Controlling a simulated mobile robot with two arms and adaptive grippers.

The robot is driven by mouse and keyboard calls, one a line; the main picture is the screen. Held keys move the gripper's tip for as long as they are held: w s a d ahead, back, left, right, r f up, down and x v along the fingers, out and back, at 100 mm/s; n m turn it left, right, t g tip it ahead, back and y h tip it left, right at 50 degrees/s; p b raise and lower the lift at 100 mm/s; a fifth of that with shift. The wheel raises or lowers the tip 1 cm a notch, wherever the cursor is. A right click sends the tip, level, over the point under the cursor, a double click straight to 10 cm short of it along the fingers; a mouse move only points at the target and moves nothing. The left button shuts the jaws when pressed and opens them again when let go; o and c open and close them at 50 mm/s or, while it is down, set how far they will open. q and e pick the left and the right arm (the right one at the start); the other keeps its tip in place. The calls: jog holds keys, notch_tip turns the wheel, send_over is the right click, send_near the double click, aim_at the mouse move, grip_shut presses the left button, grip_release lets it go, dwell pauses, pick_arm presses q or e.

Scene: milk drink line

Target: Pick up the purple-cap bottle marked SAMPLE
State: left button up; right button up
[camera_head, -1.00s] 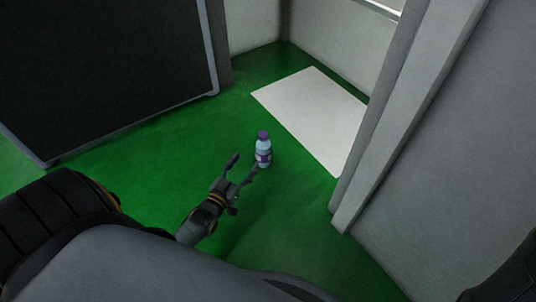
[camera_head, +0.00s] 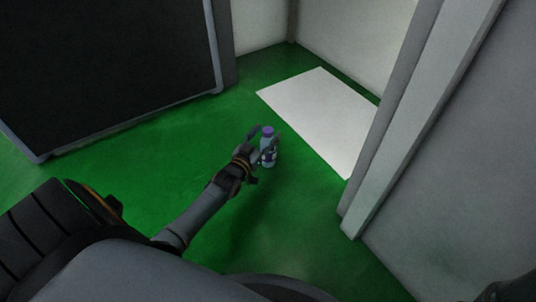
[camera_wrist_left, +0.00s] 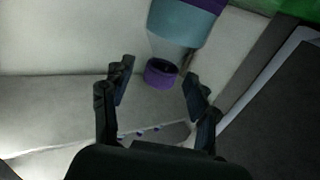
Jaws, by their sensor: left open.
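The purple-cap bottle (camera_head: 268,158) stands upright on the green floor in the head view, with a purple cap and a label band. I cannot read a SAMPLE mark on it. My left gripper (camera_head: 264,142) is open at the bottle, with its fingers around or beside the upper body. In the left wrist view the bottle (camera_wrist_left: 184,25) appears inverted, its purple cap (camera_wrist_left: 160,73) between the open fingers (camera_wrist_left: 157,84). I cannot tell whether the fingers touch it. My right gripper is not in view.
A white panel (camera_head: 325,115) lies on the green floor behind the bottle. A large dark panel (camera_head: 110,75) stands at the left, and a grey post (camera_head: 385,150) rises at the right. Green floor (camera_head: 165,150) is clear left of the bottle.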

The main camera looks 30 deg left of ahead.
pick_arm(q)
jog(key=shift+w+b, duration=0.3)
jog(key=shift+w, duration=0.6)
grip_shut()
jog(key=shift+a+r, duration=0.1)
